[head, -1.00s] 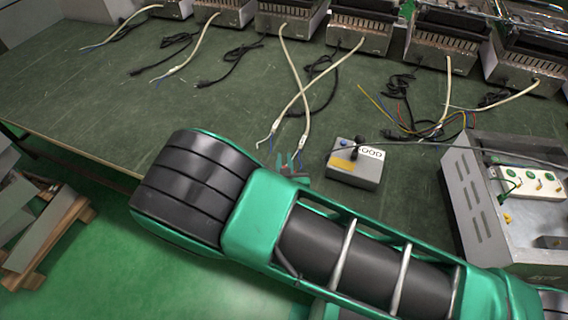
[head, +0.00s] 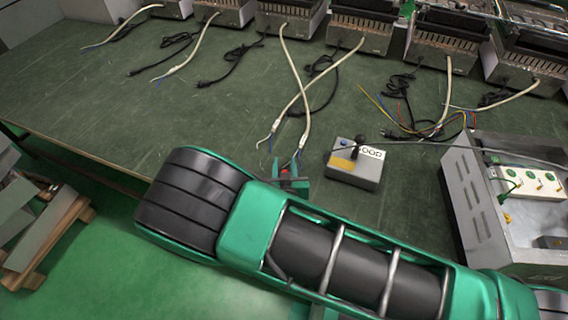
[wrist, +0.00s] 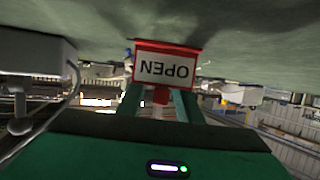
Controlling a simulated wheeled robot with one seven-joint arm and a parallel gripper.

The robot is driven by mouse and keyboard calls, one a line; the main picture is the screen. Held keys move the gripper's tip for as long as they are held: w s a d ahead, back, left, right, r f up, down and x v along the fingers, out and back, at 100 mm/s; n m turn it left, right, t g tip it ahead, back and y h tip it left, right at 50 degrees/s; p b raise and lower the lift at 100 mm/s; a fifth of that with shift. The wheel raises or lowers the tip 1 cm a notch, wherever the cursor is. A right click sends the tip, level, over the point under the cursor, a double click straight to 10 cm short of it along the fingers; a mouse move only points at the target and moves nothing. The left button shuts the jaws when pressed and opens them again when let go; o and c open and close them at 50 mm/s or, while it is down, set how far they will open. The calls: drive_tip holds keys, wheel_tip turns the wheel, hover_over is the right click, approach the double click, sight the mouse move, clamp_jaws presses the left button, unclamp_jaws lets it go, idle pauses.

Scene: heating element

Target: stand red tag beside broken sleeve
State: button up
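The red tag (wrist: 168,65) has a white face reading OPEN, upside down in the wrist view. My gripper (wrist: 161,98) is shut on its red stem, with a green finger on each side. In the head view a small red part of the tag (head: 285,182) shows at my gripper (head: 291,174), near the table's front edge; my arm hides the rest. The wrist view shows the tag close to the table surface; I cannot tell if it touches. Two pale sleeved cable ends (head: 304,139) (head: 272,134) with bare wires lie just behind. I cannot tell which sleeve is broken.
A grey box (head: 356,169) with a knob and a white label lies right of my gripper. A metal unit with sockets (head: 480,205) stands further right. Heaters (head: 362,32) line the back. The green table (head: 130,110) is clear at left.

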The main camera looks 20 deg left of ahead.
drive_tip(key=shift+r, duration=0.2)
drive_tip(key=v, duration=1.2)
